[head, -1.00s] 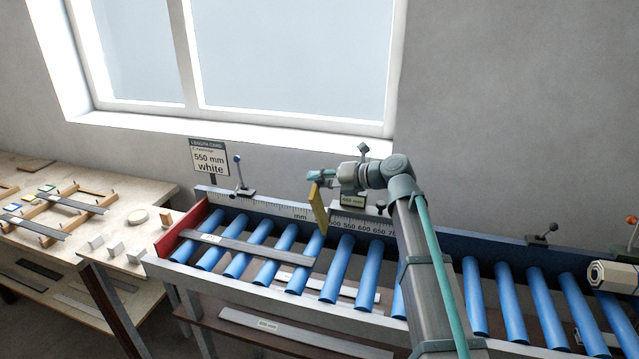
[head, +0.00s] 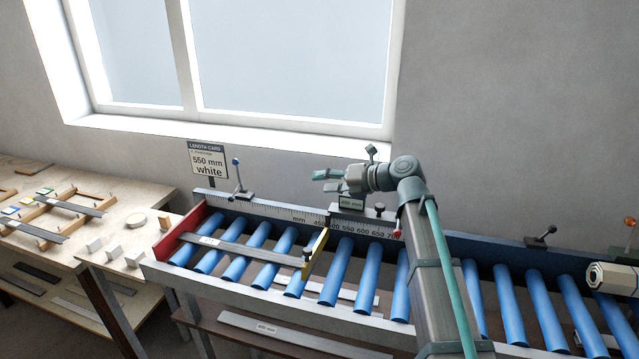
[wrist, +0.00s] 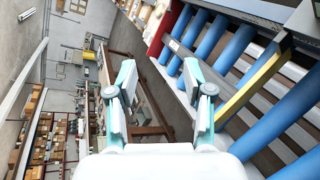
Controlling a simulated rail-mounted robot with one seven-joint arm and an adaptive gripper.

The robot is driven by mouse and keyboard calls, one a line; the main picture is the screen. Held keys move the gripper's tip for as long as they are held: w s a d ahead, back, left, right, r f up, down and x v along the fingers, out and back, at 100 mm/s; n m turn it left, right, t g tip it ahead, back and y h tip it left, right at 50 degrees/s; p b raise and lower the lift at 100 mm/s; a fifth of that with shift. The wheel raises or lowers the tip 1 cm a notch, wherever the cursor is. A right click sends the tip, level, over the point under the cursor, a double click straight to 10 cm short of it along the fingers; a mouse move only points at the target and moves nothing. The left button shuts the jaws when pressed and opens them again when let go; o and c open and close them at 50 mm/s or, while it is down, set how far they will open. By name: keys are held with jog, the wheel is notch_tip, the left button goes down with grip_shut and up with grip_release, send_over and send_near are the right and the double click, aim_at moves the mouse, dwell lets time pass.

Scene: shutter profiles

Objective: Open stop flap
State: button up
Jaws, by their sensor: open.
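The stop flap is a yellow bar (head: 316,252) with a dark end. It lies low across the blue roller conveyor, at the right end of a grey shutter profile (head: 245,250); I cannot tell whether they touch. In the wrist view the yellow flap (wrist: 250,86) slants at the right, outside my fingers. My gripper (head: 326,180) is above the scale rail, left of the small stop block with a millimetre label (head: 351,203). Its fingers are apart and empty, clear of the flap; the wrist view also shows my gripper (wrist: 160,82) with nothing between the fingertips.
The scale rail (head: 270,207) runs along the back of the conveyor, with a lever (head: 238,180) at its left. A card (head: 208,160) reads 550 mm white. A red end plate (head: 188,231) closes the left end. A wooden bench (head: 130,195) stands at the left.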

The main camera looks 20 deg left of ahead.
jog(key=v, duration=0.9)
jog(key=shift+d, duration=0.25)
